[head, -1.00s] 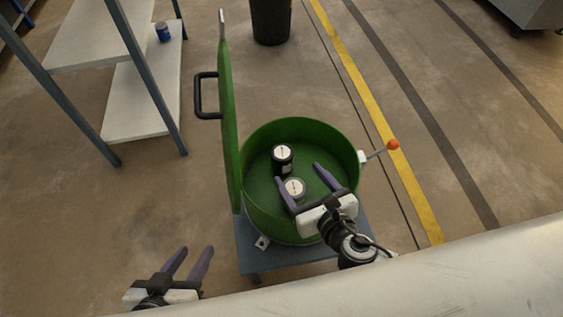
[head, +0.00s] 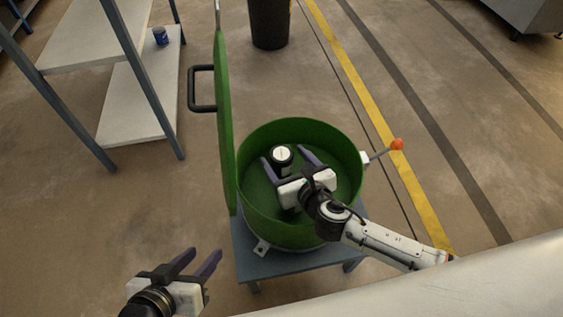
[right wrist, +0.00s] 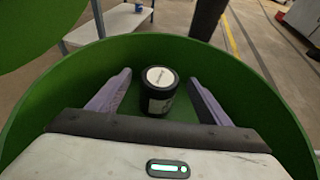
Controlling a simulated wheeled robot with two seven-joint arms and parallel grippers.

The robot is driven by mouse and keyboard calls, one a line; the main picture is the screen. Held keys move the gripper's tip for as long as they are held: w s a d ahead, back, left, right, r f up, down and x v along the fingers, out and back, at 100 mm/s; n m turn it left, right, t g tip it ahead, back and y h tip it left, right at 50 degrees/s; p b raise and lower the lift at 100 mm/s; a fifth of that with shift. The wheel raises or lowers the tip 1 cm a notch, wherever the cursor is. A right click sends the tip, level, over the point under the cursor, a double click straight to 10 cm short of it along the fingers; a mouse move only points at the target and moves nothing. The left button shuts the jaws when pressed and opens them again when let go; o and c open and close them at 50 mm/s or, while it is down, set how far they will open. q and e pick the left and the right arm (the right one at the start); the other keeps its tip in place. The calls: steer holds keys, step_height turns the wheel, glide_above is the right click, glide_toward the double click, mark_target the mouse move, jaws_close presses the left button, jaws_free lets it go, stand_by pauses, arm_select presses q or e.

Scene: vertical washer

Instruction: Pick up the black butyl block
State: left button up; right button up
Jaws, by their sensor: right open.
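The black butyl block (head: 281,155) is a dark cylinder with a white round label on top, standing upright inside the green washer drum (head: 345,150). In the right wrist view the block (right wrist: 158,92) stands between and ahead of the fingers, with a pale label on its side too. My right gripper (head: 289,160) is inside the drum, open, with its purple fingers either side of the block and apart from it in the right wrist view. My left gripper (head: 203,258) is open and empty, outside the drum at the lower left.
The drum's green lid (head: 226,120) stands open on the left with a black handle (head: 200,88). A lever with an orange knob (head: 397,144) sticks out right. A shelf (head: 140,110) with a blue can (head: 160,36) is at left. A dark bin (head: 269,22) stands behind.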

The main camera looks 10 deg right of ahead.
steer(key=c, duration=1.3)
steer(key=shift+r, duration=0.1)
steer(key=shift+c, duration=0.3)
